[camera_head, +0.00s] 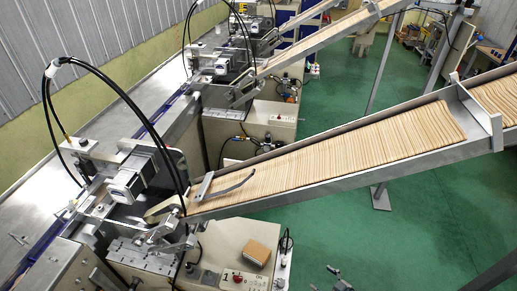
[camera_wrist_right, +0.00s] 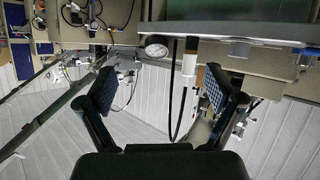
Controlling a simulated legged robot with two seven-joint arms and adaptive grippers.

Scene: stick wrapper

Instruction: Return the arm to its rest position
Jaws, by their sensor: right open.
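My right gripper (camera_head: 340,280) shows only as a small dark part at the bottom edge of the head view, low in front of the stick chute and right of the control box. In the right wrist view my right gripper (camera_wrist_right: 160,88) has its two dark fingers spread wide, with textured pads and nothing between them. My left gripper is not in view. The sloping chute (camera_head: 340,183) holds a long row of wooden sticks (camera_head: 345,146) and runs down to the wrapper machine (camera_head: 132,178). The gripper touches none of these in the head view.
A small brown block (camera_head: 258,252) lies on the control box (camera_head: 222,245), which has a red button. Black hoses arch over the machine. Further machines with chutes stand behind. The green floor (camera_head: 420,205) is open below the chute. A pressure gauge (camera_wrist_right: 156,46) shows in the wrist view.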

